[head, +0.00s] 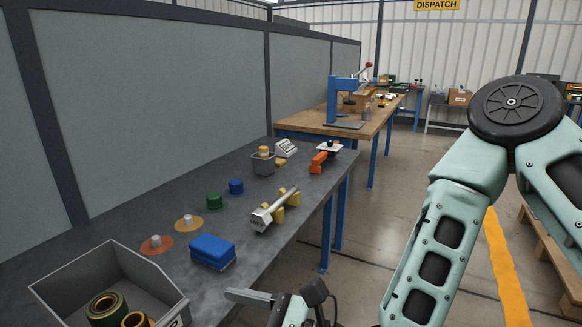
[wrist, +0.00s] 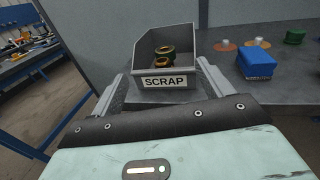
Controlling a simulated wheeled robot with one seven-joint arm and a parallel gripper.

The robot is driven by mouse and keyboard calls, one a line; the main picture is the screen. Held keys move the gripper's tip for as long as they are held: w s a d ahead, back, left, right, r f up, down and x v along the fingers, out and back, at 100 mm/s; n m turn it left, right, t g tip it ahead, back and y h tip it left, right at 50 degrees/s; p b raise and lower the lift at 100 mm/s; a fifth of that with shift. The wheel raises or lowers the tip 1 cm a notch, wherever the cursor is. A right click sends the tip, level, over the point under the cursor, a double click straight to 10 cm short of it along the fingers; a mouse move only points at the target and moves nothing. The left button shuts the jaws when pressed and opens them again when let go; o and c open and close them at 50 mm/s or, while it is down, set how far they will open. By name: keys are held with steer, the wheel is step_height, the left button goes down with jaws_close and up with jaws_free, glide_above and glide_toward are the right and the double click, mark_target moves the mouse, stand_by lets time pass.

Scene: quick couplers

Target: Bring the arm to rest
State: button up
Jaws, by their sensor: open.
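My gripper (head: 252,297) is at the bottom of the head view, in front of the near edge of the grey bench (head: 120,220). One finger shows there; the other is hidden or out of frame. In the wrist view, both fingers of my gripper (wrist: 160,84) are spread apart with nothing held between them. They point toward the bench and the grey SCRAP bin (wrist: 187,51). My teal arm (head: 425,250) is bent, with its elbow joint high at the right of the head view.
The scrap bin (head: 70,278) holds green and gold ring parts (head: 106,308). A blue block (head: 213,251), a silver cylinder on yellow supports (head: 270,212), and green and blue caps stand on the bench. A wooden bench (head: 300,122) stands behind. Floor right of the bench is open.

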steer(key=s+d+f+n+g+h+p, duration=0.1)
steer(key=d+n+g+h+p, duration=0.1)
steer(key=d+n+h, duration=0.5)
steer(key=d+f+n+g+h+p, duration=0.1)
steer(key=d+n+h+p, duration=0.25)
steer(key=n, duration=0.75)
steer(key=s+d+r+n+g+h+p, duration=0.2)
steer(key=s+d+r+n+h, duration=0.4)
steer(key=d+r+n, duration=0.4)
steer(key=shift+s+d+r, duration=0.5)
steer(key=shift+d+r, duration=0.25)
steer(key=shift+d, duration=0.1)
